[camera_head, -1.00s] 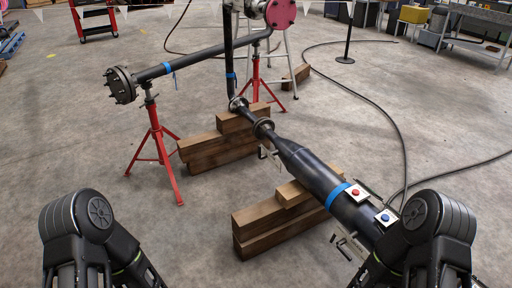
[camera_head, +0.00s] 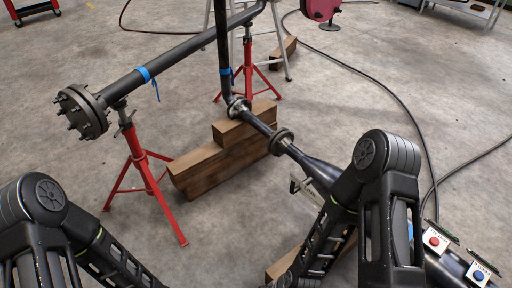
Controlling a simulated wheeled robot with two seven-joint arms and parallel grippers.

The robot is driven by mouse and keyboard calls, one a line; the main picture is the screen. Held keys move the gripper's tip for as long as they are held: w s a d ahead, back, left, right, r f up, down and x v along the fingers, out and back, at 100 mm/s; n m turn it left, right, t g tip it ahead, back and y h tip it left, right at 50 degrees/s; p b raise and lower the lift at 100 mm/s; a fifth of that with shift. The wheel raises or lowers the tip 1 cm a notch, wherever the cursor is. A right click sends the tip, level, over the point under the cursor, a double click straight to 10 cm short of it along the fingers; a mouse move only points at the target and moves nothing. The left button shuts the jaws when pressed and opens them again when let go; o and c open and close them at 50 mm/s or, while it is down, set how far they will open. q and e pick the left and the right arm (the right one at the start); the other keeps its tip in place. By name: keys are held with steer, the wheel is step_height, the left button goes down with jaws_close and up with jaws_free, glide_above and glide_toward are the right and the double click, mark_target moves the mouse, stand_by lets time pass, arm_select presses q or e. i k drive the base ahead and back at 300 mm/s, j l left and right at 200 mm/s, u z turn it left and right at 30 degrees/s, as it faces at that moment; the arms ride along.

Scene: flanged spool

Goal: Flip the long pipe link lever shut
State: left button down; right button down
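The long dark pipe (camera_head: 313,171) runs from the flanged joint down to the right, partly hidden behind my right arm. A small pale metal bracket-like part (camera_head: 300,187), perhaps the lever, hangs beside the pipe just below the round flange (camera_head: 282,141). Whether it is open or shut is too small to tell. My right forearm reaches down and left across the pipe, and my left forearm reaches down at the lower left. Both grippers are outside the picture.
Stacked wooden blocks (camera_head: 215,160) support the pipe joint. A red stand (camera_head: 139,160) holds a pipe with a bolted flange (camera_head: 82,112) at the left. A red button box (camera_head: 434,242) and a blue button box (camera_head: 478,274) sit at the lower right. A black cable (camera_head: 398,103) crosses the floor.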

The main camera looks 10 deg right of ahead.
mark_target(293, 190)
steer(key=i+j, duration=0.3)
steer(key=i, duration=0.15)
steer(key=i+j, duration=0.3)
steer(key=i, duration=0.2)
